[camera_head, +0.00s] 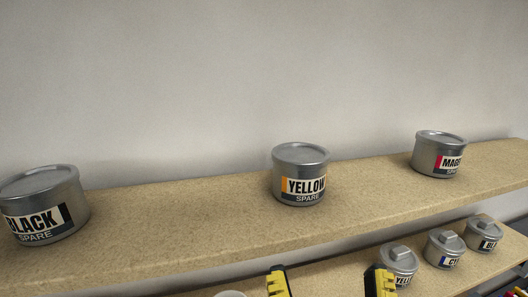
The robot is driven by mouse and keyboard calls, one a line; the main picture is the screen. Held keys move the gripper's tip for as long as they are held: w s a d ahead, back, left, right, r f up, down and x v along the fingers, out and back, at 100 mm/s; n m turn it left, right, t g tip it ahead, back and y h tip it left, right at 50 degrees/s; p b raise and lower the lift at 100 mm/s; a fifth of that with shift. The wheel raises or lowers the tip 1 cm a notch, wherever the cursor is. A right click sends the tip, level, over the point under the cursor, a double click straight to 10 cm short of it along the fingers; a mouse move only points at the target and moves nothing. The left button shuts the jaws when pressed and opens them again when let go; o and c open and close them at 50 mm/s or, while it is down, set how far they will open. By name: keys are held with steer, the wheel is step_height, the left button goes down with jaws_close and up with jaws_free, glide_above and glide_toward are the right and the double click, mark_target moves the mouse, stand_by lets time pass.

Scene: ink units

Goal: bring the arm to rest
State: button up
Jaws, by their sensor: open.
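My gripper (328,284) shows at the bottom edge of the head view, right of the middle. Its two yellow and black fingertips are spread apart with a clear gap, and nothing shows between them. The rest of my arm is below the picture. The fingertips appear in front of the shelves, below the yellow spare can in the picture.
On the upper shelf (180,212) stand a black spare can (44,204), a yellow spare can (301,174) and a magenta spare can (439,154). Smaller lidded cans (445,249) stand on the lower shelf (345,268) at right. A pale rounded thing (230,294) is cut off below.

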step_height(320, 180, up, 4)
steer(key=shift+r+p, duration=0.25)
steer(key=shift+p, duration=0.55)
